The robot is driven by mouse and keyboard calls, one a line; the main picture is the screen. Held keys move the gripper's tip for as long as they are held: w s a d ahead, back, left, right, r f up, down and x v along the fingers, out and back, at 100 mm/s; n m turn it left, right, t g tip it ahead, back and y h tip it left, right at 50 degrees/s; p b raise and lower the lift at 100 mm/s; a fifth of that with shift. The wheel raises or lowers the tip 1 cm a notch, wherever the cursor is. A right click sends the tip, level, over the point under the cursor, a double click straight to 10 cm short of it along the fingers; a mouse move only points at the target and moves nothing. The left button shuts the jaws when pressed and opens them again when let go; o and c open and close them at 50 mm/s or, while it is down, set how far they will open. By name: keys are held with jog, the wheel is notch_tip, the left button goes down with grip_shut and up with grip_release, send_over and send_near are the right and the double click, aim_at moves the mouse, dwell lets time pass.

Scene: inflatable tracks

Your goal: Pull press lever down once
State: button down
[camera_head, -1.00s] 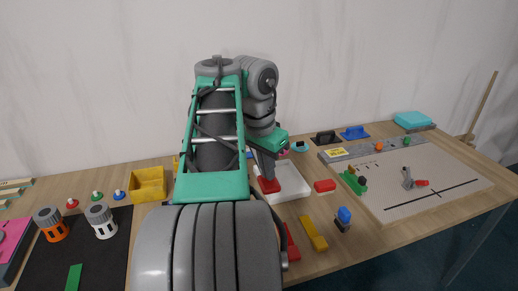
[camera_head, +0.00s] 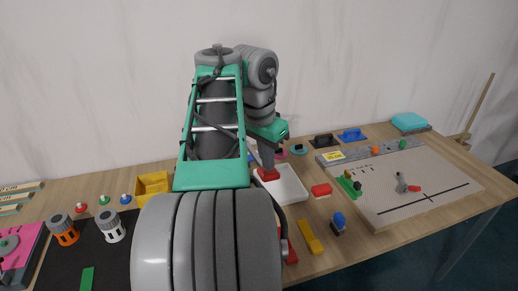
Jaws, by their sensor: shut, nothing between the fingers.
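A small grey upright piece with a red end (camera_head: 402,184) stands on the beige board at the right. It looks like a lever, but it is too small to tell whether it is the press lever. My gripper (camera_head: 267,174) points down at the left side of a white tray, partly behind my arm. It is shut with nothing held, and red shows at its tip. It is well to the left of the grey piece and apart from it. At the left edge, a pink-topped box (camera_head: 18,252) carries a small grey-green fitting, partly cut off.
A yellow bin (camera_head: 152,186) stands left of my arm. My arm hides the table's middle.

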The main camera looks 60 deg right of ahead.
jog(key=shift+r+p, duration=2.5)
jog(key=shift+r, duration=0.3)
jog(key=shift+f, duration=0.15)
